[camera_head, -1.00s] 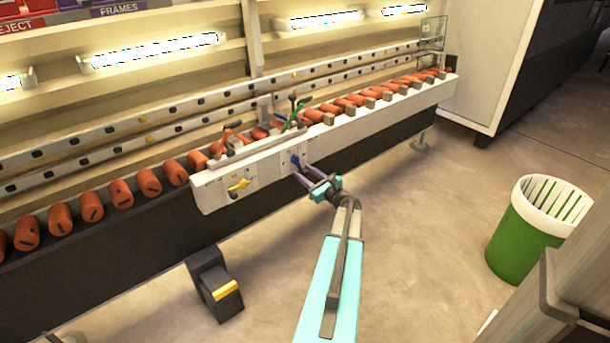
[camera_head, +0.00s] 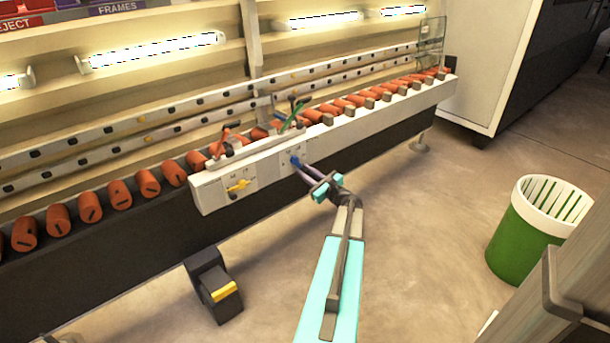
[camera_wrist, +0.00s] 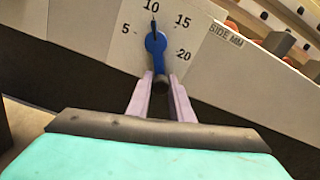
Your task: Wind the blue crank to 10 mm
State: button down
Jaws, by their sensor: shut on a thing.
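The blue crank (camera_wrist: 156,44) sits on a white dial plate marked 5, 10, 15 and 20 in the wrist view. Its pointed tip is up, at or very near the 10 mark. Its lower end has a dark round knob (camera_wrist: 160,83). My gripper (camera_wrist: 162,84) has one finger on each side of this knob and is shut on it. In the head view the crank (camera_head: 295,161) is a small blue piece on the white front rail, with my gripper (camera_head: 300,170) reaching it from the lower right.
A yellow crank (camera_head: 238,186) is on the same rail, to the left. Orange rollers (camera_head: 91,207) line the machine. A black pedal box (camera_head: 213,286) stands on the floor, and a green bin (camera_head: 530,240) at right. Floor between them is open.

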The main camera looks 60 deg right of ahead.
jog(key=c, duration=1.6)
grip_release()
jog(key=p+v, duration=0.2)
jog(key=v, duration=1.1)
jog(key=shift+s+a+p, duration=0.2)
jog(key=shift+s+p, duration=0.15)
